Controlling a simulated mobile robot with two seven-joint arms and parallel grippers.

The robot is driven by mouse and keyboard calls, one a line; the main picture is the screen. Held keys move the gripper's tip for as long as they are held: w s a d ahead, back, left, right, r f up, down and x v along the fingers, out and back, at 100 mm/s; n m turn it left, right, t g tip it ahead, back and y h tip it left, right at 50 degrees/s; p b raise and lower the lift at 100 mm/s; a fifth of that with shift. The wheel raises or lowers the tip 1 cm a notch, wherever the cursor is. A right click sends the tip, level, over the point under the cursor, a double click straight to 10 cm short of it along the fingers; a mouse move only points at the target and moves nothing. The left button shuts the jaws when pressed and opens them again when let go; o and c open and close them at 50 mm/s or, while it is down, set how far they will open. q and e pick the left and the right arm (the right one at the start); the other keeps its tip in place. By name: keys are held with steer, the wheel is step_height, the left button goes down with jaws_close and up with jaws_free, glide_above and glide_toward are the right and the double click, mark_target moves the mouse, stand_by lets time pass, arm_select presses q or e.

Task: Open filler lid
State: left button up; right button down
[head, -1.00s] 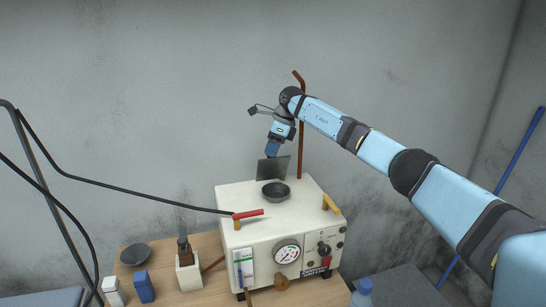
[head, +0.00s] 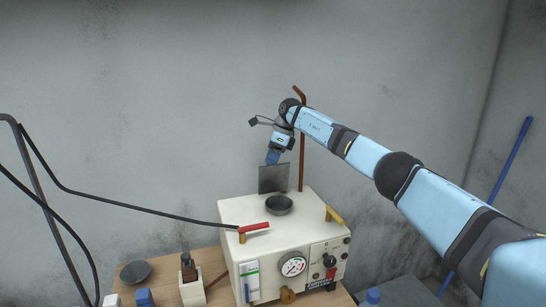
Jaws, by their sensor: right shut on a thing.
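The machine (head: 290,240) is a cream box with a gauge on its front, standing on a wooden table. A dark round bowl-like filler (head: 279,206) sits on its top. Behind it a thin dark grey square plate, seemingly the filler lid (head: 274,180), stands about upright. My left gripper is not in view.
A brown pipe (head: 302,140) rises behind the machine. A red-handled lever (head: 254,227) and a yellow handle (head: 334,214) stand on top. A black hose (head: 130,206) runs in from the left. A dark bowl (head: 135,272) and small blocks crowd the table's left.

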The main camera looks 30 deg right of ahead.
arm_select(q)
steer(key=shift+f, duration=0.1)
arm_select(e)
step_height(320, 180, down, 2)
steer(key=shift+s+a+f, duration=0.1)
steer(key=shift+s+a, duration=0.05)
steer(key=c, duration=1.1)
jaws_free()
steer(key=shift+o, duration=1.3)
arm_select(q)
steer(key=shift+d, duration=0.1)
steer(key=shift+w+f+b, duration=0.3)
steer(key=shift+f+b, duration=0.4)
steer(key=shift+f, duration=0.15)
arm_select(e)
step_height(320, 180, up, 22)
steer(key=shift+d, duration=0.4)
